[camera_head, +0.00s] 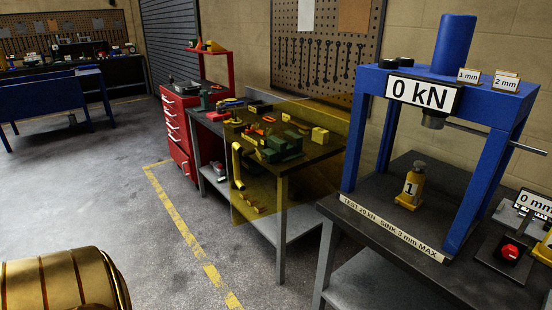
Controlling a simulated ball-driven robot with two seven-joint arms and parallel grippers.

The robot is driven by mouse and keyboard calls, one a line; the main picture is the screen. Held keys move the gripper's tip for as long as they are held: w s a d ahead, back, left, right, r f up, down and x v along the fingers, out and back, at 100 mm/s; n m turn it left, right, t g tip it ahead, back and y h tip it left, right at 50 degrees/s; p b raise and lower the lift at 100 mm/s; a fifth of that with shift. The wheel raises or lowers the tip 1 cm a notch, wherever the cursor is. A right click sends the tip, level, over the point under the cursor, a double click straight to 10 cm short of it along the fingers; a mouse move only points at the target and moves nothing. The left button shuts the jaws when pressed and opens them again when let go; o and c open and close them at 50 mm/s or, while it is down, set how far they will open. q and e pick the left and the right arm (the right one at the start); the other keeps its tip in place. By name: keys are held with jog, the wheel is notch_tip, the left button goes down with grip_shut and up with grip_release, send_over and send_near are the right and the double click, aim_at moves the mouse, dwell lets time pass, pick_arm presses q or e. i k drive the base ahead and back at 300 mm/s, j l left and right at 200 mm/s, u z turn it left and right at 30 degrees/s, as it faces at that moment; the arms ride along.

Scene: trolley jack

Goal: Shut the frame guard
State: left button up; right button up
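The frame guard (262,190) is a see-through yellow panel. It stands swung out to the left of the blue press frame (363,130), with its right edge near the frame's left post. The front of the frame is uncovered. A yellow bar handle (237,165) runs upright near the guard's left edge. A gold rounded part of my own body fills the lower left corner. Neither gripper's fingers show in this view.
A yellow jack marked 1 (411,187) stands on the dark press bench (350,233) inside the frame. A cluttered workbench shows through and behind the guard. A red tool cabinet (180,130) stands further back.

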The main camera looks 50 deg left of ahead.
aim_at(236, 148)
jog(key=j+z, duration=0.15)
jog(key=z, duration=0.25)
jog(key=k+j+z, duration=0.1)
jog(key=z, duration=0.3)
jog(key=j+z, duration=0.15)
jog(key=z, duration=0.25)
jog(key=k+j, duration=0.1)
jog(key=j, duration=0.55)
jog(key=k+j, duration=0.1)
jog(key=j, duration=0.5)
jog(key=k+j, duration=0.1)
jog(key=j, duration=0.55)
jog(key=k+j, duration=0.1)
jog(key=j, duration=0.55)
jog(key=k+j, duration=0.1)
jog(key=j, duration=0.55)
jog(key=k+j, duration=0.1)
jog(key=j, duration=0.5)
jog(key=j+z, duration=0.1)
jog(key=z, duration=1.2)
